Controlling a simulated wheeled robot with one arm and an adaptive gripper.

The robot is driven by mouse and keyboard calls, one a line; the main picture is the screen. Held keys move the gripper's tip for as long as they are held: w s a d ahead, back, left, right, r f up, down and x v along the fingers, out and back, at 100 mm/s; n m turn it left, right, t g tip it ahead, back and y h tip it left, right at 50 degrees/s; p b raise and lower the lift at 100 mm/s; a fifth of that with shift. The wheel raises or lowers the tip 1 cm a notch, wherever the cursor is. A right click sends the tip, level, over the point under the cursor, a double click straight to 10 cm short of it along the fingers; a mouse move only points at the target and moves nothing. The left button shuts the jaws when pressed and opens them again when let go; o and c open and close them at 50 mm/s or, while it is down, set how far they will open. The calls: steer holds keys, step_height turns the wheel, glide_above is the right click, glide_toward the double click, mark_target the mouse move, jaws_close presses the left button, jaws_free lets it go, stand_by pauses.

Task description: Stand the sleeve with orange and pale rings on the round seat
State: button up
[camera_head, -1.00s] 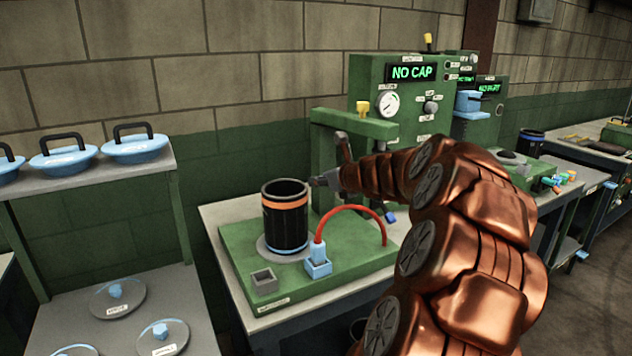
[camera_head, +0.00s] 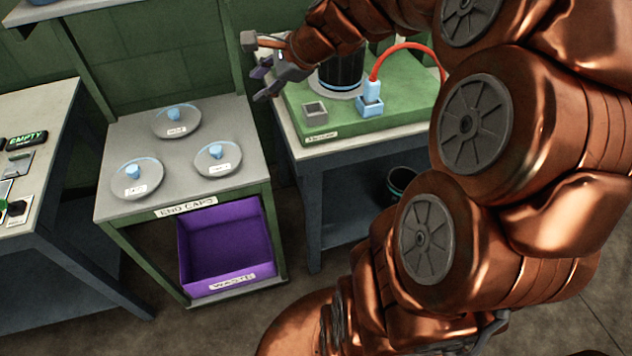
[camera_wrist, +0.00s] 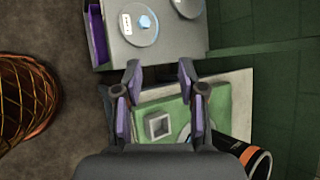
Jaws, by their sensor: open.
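The black sleeve (camera_head: 343,70) stands upright on the round seat (camera_head: 336,93) of the green bench fixture. A blue-pale ring shows near its foot; my arm hides its top in the head view. In the wrist view its orange ring (camera_wrist: 257,162) and a pale band show at lower right, partly behind my gripper's body. My gripper (camera_head: 257,68) is open and empty, left of the sleeve and apart from it. In the wrist view its two fingers (camera_wrist: 160,84) are spread above the fixture's left end, with nothing between them.
A small square grey socket (camera_head: 314,111) and a blue clamp (camera_head: 370,105) with a red hose (camera_head: 405,47) sit beside the seat. Left stands the end-cap table (camera_head: 115,205) with lids and a purple waste bin (camera_head: 225,245). A dark ringed item (camera_head: 402,180) is below the bench.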

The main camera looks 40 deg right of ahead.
steer(key=s+a+f+n+g, duration=0.55)
steer(key=s+a+n, duration=0.45)
steer(key=s+a, duration=0.2)
steer(key=s+d+f+n+g+h, duration=0.1)
steer(key=s+f+n+g+h, duration=0.1)
steer(key=s+n, duration=0.3)
steer(key=s+d+f+n+g+h, duration=0.1)
steer(key=s+n, duration=0.5)
steer(key=s, duration=0.7)
step_height(320, 180, down, 2)
steer(key=shift+f+g+h, duration=0.1)
steer(key=shift+g+h, duration=0.6)
steer(key=shift+g, duration=0.05)
